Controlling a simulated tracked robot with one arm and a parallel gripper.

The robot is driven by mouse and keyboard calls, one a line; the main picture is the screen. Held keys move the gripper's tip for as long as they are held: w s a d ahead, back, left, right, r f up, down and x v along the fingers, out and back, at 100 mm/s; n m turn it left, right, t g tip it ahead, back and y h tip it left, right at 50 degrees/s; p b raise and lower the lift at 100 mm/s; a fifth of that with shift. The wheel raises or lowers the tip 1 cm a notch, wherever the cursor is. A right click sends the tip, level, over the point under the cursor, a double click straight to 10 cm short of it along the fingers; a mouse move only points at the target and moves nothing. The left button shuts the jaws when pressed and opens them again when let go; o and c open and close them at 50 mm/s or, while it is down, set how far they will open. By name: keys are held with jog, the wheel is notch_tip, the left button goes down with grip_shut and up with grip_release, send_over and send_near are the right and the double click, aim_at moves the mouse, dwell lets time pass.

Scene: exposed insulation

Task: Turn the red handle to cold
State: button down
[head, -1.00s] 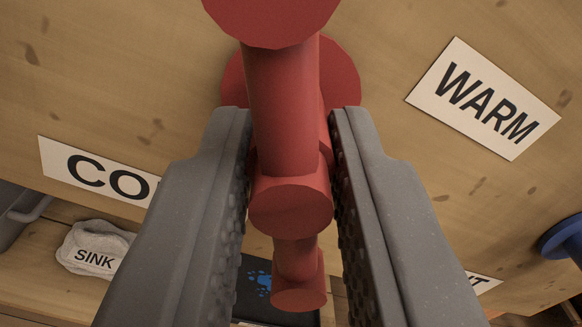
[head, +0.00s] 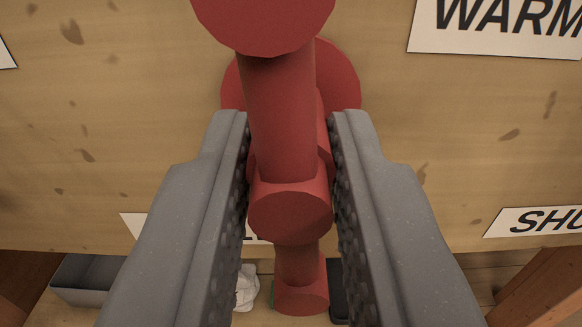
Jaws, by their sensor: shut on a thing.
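The red handle (head: 278,110) runs up the middle of the head view, with a round red flange behind it against the wooden board (head: 130,130). My gripper (head: 290,120) is shut on the red handle, one grey finger on each side. The WARM label (head: 500,28) is at the upper right, nearly level and cut off by the frame. A white label (head: 132,224) at the lower left is mostly hidden behind the left finger, so I cannot read it.
A label reading SHU (head: 535,222) is at the right, cut off. Below the board are a grey bin (head: 80,282), a white cloth-like thing (head: 246,288) and a wooden post (head: 545,285). Another label (head: 5,52) shows at the left edge.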

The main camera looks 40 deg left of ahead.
jog(key=shift+w+r, duration=0.15)
jog(key=shift+r, duration=0.2)
jog(key=c, duration=1.4)
grip_release()
jog(key=shift+f, duration=0.15)
jog(key=shift+d, duration=0.1)
jog(key=v, duration=1.3)
jog(key=shift+s+p, duration=0.35)
jog(key=shift+d+f, duration=0.1)
jog(key=shift+d, duration=0.05)
